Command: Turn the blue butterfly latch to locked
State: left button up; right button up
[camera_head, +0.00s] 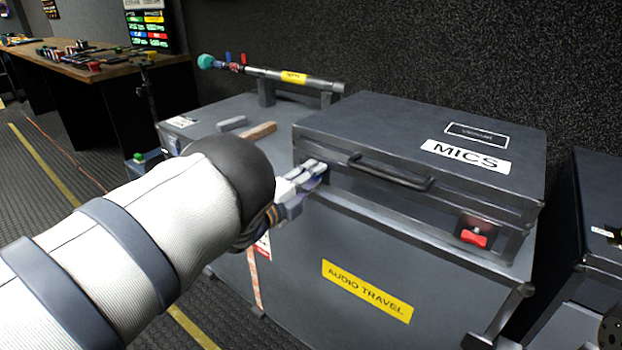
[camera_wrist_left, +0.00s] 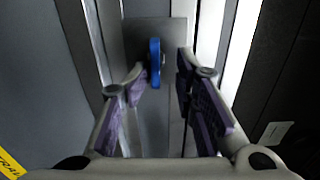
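The blue butterfly latch (camera_wrist_left: 155,62) shows in the left wrist view as a narrow upright wing on a grey plate (camera_wrist_left: 140,33). My left gripper (camera_wrist_left: 163,74) is open, with one purple-padded finger on each side of the wing and small gaps beside it. In the head view my left gripper (camera_head: 312,174) reaches the left end of the front of the MICS case (camera_head: 400,125); the gripper and arm hide the blue latch there. A red latch (camera_head: 473,236) sits at the right end of the same front.
The MICS case rests on a larger AUDIO TRAVEL case (camera_head: 300,262). A black carry handle (camera_head: 390,172) juts out right of my gripper. A microphone boom (camera_head: 290,78) lies behind on the left. Another dark case (camera_head: 595,195) stands at the right.

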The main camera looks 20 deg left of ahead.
pick_arm(q)
jog(key=shift+f, duration=0.15)
jog(key=v, duration=1.2)
